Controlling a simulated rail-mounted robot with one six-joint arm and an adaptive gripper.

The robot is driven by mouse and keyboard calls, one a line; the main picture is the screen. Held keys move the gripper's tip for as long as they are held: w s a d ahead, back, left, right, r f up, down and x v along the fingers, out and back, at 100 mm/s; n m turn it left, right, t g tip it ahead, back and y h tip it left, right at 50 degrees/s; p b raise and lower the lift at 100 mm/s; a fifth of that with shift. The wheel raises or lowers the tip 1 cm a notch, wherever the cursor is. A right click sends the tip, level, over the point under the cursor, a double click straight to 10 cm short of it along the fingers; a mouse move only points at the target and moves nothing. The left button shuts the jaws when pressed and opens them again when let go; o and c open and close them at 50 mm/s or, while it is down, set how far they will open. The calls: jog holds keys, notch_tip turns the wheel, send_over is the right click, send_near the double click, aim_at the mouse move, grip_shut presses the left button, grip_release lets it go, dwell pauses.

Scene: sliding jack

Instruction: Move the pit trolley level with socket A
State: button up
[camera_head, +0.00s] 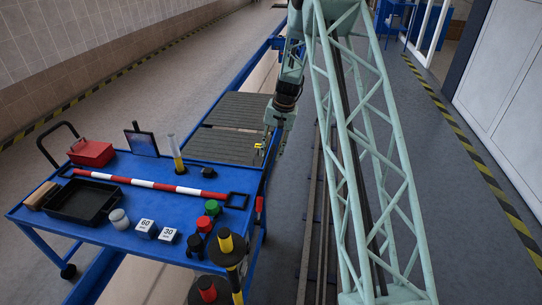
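No part in view is clearly labelled as the pit trolley or socket A. Dark grey slatted panels (222,147) lie along the blue-railed pit, left of my arm; I cannot tell whether they belong to the trolley. A small yellow part (258,147) shows at their right edge. My gripper (273,140) hangs at the lower end of my pale green arm, close to the right of that yellow part. Its fingers are too small and partly hidden to tell their state, or whether they touch anything.
A blue wheeled table (100,222) stands in front left, holding a red box (91,153), a black tray (82,203), a red-white bar (150,184) and several small items. My lattice column blocks part of the view. Clear grey floor (470,235) lies to the right.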

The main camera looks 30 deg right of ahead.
jog(key=shift+w+a+f, duration=0.1)
jog(key=shift+f, duration=0.4)
jog(key=shift+c, duration=0.9)
grip_shut()
